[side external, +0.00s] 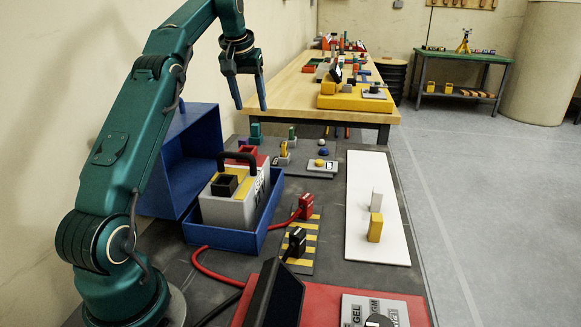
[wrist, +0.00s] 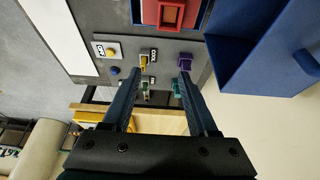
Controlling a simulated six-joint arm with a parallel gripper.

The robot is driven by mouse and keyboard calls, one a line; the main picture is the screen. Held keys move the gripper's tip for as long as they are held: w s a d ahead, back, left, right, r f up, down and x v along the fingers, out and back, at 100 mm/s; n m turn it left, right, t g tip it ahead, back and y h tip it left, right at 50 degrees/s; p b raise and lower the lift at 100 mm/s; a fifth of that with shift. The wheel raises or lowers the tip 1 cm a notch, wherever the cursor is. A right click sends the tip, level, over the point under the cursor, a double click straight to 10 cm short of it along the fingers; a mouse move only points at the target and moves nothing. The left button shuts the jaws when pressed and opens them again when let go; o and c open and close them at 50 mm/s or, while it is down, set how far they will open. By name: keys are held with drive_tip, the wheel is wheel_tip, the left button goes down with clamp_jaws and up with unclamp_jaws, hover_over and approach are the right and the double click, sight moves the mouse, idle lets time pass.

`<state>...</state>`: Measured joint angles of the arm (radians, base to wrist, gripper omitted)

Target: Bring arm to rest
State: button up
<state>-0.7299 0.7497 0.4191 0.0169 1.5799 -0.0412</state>
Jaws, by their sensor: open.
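My gripper (side external: 250,106) hangs from the teal arm with its fingers pointing down. It is high above the far end of the dark work surface, near the wooden bench. Its two dark fingers (wrist: 160,77) are spread apart in the wrist view, with nothing held between them. Small purple, green and yellow pieces on the surface lie beyond the fingertips in that view. The arm rises from its base at the lower left and bends forward over the blue box (side external: 186,150).
A grey battery-like case (side external: 228,208) with a black handle sits in a blue tray (side external: 222,240). Red (side external: 306,206) and black (side external: 296,243) connectors stand beside it. A white board (side external: 372,192) carries a yellow block (side external: 375,228) and a grey block (side external: 377,200). The wooden bench (side external: 290,92) is cluttered.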

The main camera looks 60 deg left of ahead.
drive_tip(key=shift+s+r, duration=0.75)
drive_tip(key=shift+r, duration=0.1)
idle(0.4)
